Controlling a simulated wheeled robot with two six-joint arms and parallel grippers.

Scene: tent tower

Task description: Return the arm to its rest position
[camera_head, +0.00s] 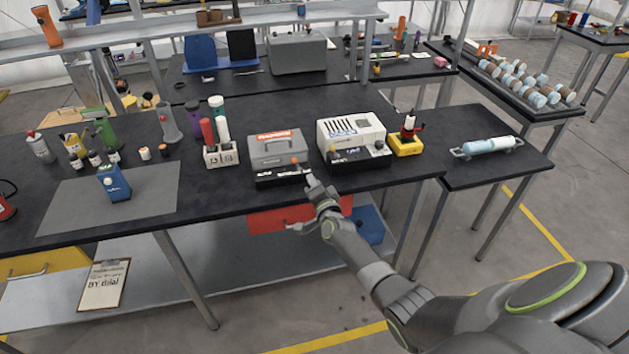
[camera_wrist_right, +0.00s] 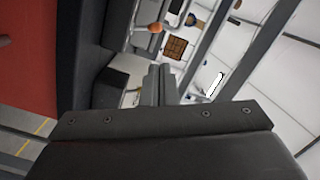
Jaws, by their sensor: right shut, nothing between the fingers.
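My right arm (camera_head: 350,248) reaches in from the lower right of the head view. Its gripper (camera_head: 310,181) is at the front edge of the black table, just in front of the grey case with an orange label (camera_head: 276,147). The gripper is shut and empty. In the right wrist view the shut fingers (camera_wrist_right: 160,84) point away from the camera, with nothing between them. An orange knob (camera_head: 294,160) sits just beyond the fingertips; I cannot tell whether they touch it. My left gripper is not in view.
A white device (camera_head: 350,135) and a yellow-based item (camera_head: 406,140) stand right of the case. A white holder with bottles (camera_head: 221,155) stands left of it. A red bin (camera_head: 280,220) and a blue bin (camera_head: 368,224) are below the table edge. Floor at the lower centre is clear.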

